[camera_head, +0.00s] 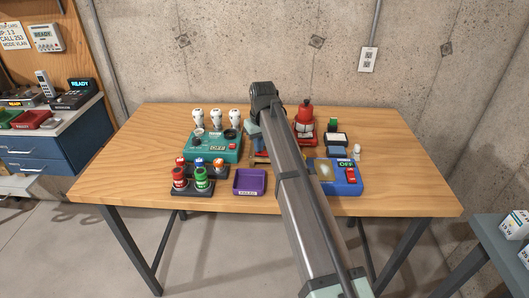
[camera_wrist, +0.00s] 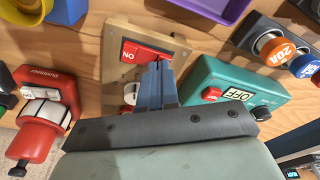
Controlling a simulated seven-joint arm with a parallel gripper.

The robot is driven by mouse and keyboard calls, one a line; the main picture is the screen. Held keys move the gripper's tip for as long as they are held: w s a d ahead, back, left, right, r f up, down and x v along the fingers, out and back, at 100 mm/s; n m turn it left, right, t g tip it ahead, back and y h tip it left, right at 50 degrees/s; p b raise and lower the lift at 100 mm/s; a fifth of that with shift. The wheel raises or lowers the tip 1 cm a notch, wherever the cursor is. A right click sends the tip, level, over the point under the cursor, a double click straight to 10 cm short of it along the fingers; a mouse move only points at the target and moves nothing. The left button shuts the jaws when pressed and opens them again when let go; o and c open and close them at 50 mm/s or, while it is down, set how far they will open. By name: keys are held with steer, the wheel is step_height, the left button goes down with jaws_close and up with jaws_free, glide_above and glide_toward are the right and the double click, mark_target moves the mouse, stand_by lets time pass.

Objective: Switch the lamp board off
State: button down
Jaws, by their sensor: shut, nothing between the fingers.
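The lamp board, a small wooden board (camera_wrist: 117,45), shows in the wrist view at top centre. It carries a red rocker switch (camera_wrist: 145,52) with "ON" readable on its left part. A pale round part (camera_wrist: 130,92), perhaps the lamp, is partly hidden beside my fingers. My gripper (camera_wrist: 157,66) is shut and empty, its blue fingertips over the board just below the rocker in the picture. I cannot tell whether they touch it. In the head view my arm hides most of the board.
A teal box (camera_wrist: 212,76) with an "OFF" display stands right of the board in the wrist view. A red dimmer unit (camera_wrist: 60,88) is to the left. A purple tray (camera_head: 249,182), a blue box (camera_head: 346,187) and fuse holders (camera_head: 191,187) occupy the table's front. The table's right end is clear.

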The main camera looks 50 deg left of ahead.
steer(key=shift+f, duration=0.15)
steer(key=shift+r, duration=3.5)
